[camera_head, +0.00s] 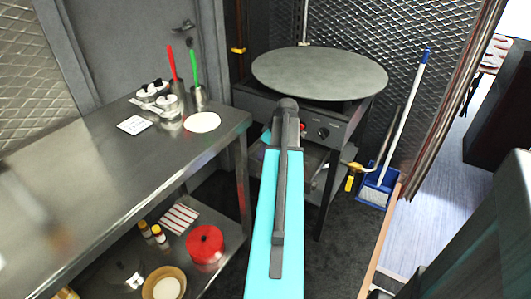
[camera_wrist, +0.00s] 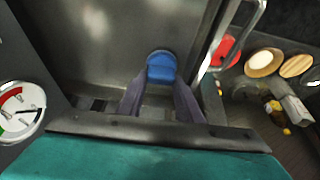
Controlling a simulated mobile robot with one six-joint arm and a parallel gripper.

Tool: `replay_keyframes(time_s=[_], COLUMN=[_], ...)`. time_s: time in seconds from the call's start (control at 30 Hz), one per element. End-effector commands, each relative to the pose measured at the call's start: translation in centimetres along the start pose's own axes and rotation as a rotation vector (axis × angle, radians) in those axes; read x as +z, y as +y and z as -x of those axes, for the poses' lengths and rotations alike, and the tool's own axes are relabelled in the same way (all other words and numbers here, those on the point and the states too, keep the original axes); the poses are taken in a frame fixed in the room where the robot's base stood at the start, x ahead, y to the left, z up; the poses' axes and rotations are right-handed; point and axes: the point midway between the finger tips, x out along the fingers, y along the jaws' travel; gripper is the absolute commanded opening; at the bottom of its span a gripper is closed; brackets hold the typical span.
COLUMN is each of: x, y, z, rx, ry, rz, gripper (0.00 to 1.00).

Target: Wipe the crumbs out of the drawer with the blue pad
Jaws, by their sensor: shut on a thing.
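My gripper (camera_wrist: 160,86) shows in the wrist view, its two dark fingers closed around a blue pad (camera_wrist: 162,67). The pad's rounded end sticks out past the fingertips. Under and beyond it is a grey metal surface (camera_wrist: 110,40), which looks like the drawer, with a bright bar handle (camera_wrist: 243,36) along its right side. I cannot tell whether the pad touches the metal. I cannot make out crumbs. In the head view my arm hides the gripper and pad, below the round griddle (camera_head: 320,72).
A steel table (camera_head: 100,180) stands at left, with a red pot (camera_head: 205,244) and a bowl (camera_head: 164,284) on its lower shelf. A round dial (camera_wrist: 18,108) is at the wrist view's left edge. A broom and blue dustpan (camera_head: 375,188) stand right of the griddle stand.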

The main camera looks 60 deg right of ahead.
Motion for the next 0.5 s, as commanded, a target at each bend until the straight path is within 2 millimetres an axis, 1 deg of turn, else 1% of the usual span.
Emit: replay_keyframes(time_s=[0.5], x=[-1.3], y=[0.1], z=[3.3], rx=[0.000], ry=[0.000], rz=[0.000], gripper=[0.00])
